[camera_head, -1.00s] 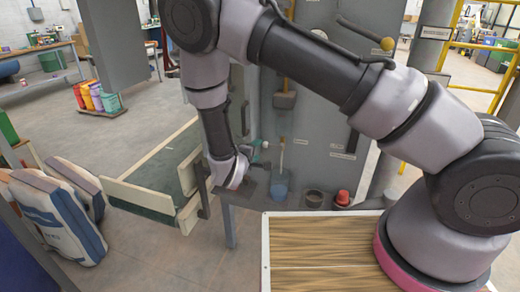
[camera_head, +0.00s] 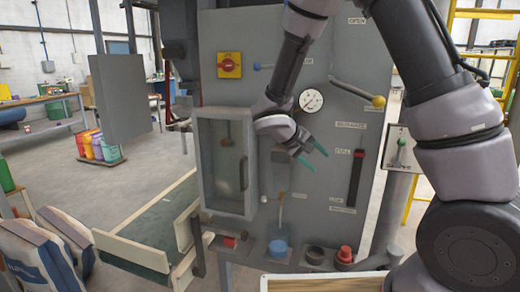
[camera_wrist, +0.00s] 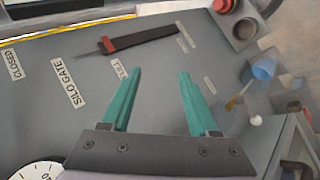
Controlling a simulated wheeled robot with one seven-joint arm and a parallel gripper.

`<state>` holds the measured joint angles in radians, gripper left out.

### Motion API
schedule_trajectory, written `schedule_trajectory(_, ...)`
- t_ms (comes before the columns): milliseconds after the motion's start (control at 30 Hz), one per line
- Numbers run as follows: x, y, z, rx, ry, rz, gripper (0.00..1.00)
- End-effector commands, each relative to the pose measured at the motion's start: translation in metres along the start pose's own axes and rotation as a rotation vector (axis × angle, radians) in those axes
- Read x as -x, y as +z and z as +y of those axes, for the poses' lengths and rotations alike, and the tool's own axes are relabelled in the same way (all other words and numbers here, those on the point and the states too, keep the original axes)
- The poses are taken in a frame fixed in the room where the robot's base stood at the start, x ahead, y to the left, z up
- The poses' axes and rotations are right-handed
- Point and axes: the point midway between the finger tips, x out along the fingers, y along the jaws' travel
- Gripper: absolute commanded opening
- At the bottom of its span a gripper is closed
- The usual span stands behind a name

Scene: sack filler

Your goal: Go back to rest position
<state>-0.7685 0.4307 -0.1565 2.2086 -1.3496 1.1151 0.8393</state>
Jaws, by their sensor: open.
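My gripper (camera_head: 312,158) is raised in front of the grey machine panel (camera_head: 318,70), right of the glass-fronted box and below the round gauge. Its two green fingers are apart with nothing between them. In the wrist view, my gripper (camera_wrist: 150,98) is open, its fingers pointing over the panel. The panel there carries labels reading CLOSED, SILO GATE and FULL, and a dark slot with a red marker (camera_wrist: 125,43).
A grey box with a glass door (camera_head: 222,165) stands close left of my gripper. A lever with a yellow knob (camera_head: 378,101) juts out at upper right. A blue cup (camera_head: 278,249) and a red button (camera_head: 345,253) sit on the ledge below. Filled sacks (camera_head: 40,255) stand at lower left.

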Motion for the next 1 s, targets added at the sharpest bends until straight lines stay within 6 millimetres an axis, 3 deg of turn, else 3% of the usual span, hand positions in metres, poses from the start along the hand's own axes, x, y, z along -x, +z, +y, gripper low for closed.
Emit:
schedule_trajectory(33, 0.004, 0.011, 0.023, -0.060, -0.049, -0.042, 0.61)
schedule_trajectory(100, 0.010, 0.028, 0.046, -0.128, -0.123, -0.095, 0.61)
schedule_trajectory(400, 0.054, 0.095, 0.119, -0.423, -0.459, -0.191, 0.61)
schedule_trajectory(700, 0.118, 0.143, 0.166, -0.708, -0.755, -0.064, 0.61)
schedule_trajectory(1000, 0.164, 0.165, 0.188, -0.873, -0.890, 0.121, 0.61)
